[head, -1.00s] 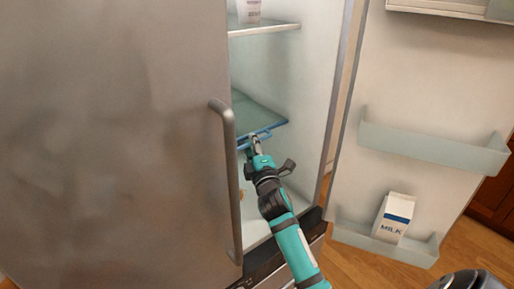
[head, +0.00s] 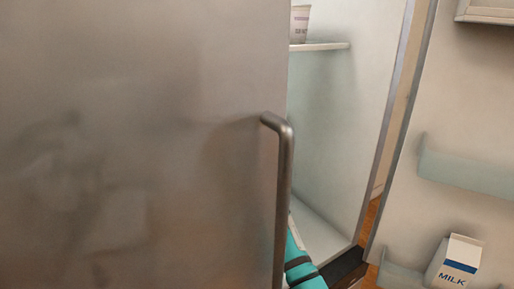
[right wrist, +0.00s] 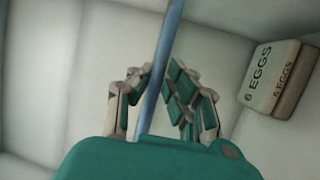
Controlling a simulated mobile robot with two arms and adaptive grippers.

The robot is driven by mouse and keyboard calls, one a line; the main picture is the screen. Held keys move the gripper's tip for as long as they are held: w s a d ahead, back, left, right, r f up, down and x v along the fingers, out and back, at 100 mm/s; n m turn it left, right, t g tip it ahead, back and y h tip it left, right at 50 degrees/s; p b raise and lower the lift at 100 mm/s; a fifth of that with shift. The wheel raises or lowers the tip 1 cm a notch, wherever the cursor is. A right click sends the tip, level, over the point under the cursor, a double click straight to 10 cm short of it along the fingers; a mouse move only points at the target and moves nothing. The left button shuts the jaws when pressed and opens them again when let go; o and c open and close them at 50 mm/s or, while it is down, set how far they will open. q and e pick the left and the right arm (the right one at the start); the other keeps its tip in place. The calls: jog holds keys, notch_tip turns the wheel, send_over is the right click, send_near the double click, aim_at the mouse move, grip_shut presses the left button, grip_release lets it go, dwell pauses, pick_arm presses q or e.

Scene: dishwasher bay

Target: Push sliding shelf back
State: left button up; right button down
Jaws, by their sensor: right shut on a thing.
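The sliding shelf (right wrist: 171,32) shows in the right wrist view as a thin blue edge. It runs down between the fingers of my right gripper (right wrist: 158,88), which is shut on it. In the head view the steel left door hides the gripper and shelf; only a teal piece of my right arm (head: 303,268) shows beside the door handle. My left gripper is not in view.
The steel door (head: 130,140) and its handle (head: 284,200) fill the left. The open right door holds a milk carton (head: 459,262). A cup (head: 299,23) stands on an upper shelf (head: 318,47). An egg carton (right wrist: 272,78) sits right of the gripper.

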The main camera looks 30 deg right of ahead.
jog(key=shift+r, duration=0.7)
jog(key=c, duration=1.4)
grip_release()
jog(key=shift+w+f, duration=0.1)
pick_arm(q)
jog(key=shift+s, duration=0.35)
pick_arm(e)
jog(key=shift+a+f, duration=0.1)
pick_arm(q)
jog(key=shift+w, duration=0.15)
pick_arm(e)
jog(key=shift+f, duration=0.15)
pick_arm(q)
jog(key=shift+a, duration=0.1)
pick_arm(e)
jog(key=shift+s+a+f, duration=0.1)
jog(key=shift+s+f, duration=0.1)
jog(key=shift+s, duration=0.15)
jog(key=v, duration=1.1)
jog(key=shift+s, duration=0.1)
